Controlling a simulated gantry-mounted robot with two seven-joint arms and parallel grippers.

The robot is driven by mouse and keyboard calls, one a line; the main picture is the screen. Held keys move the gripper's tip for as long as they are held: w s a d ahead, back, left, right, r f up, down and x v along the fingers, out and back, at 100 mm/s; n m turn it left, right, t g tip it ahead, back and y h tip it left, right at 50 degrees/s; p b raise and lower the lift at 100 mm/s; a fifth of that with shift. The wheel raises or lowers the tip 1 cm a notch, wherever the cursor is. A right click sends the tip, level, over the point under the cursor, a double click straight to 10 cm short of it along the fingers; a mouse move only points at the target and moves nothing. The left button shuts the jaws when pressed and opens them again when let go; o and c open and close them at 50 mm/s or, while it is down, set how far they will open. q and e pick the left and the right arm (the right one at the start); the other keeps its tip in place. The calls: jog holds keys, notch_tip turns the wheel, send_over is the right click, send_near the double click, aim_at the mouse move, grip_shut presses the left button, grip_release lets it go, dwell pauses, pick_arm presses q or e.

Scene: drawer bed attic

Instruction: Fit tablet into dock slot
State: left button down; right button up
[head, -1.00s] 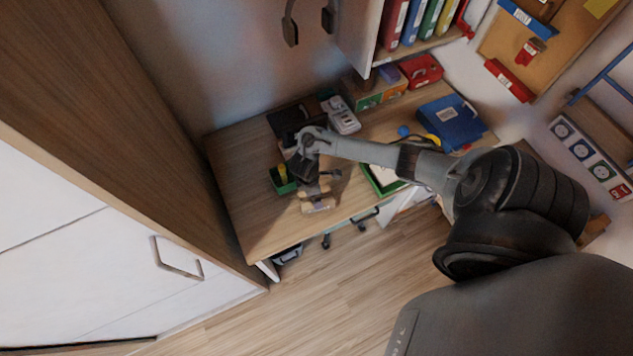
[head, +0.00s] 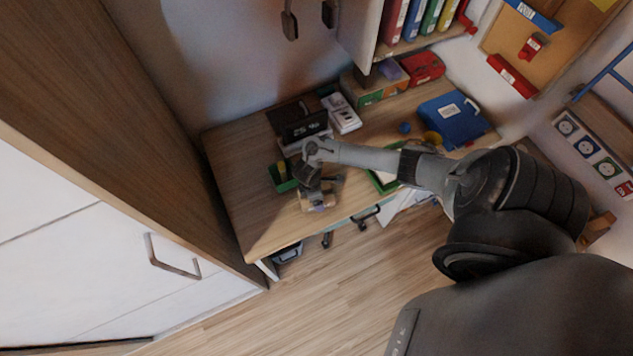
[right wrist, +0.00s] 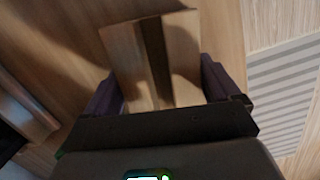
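A small wooden dock block (head: 322,201) is near the desk's front edge. In the right wrist view the block (right wrist: 183,75) shows a dark slot along its length. My right gripper (right wrist: 163,80) has its two purple fingers spread wide, one on each side of the block; whether they touch it is unclear. In the head view that gripper (head: 312,190) is above the block. My left gripper is out of view.
A green-edged tray (head: 283,184) with a yellow item is left of the dock. A white device (head: 342,114), a blue case (head: 450,120) and a red box (head: 422,68) are at the back and right. The desk's left part is bare.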

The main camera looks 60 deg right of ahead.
jog(key=shift+c, duration=1.3)
jog(key=shift+r, duration=0.15)
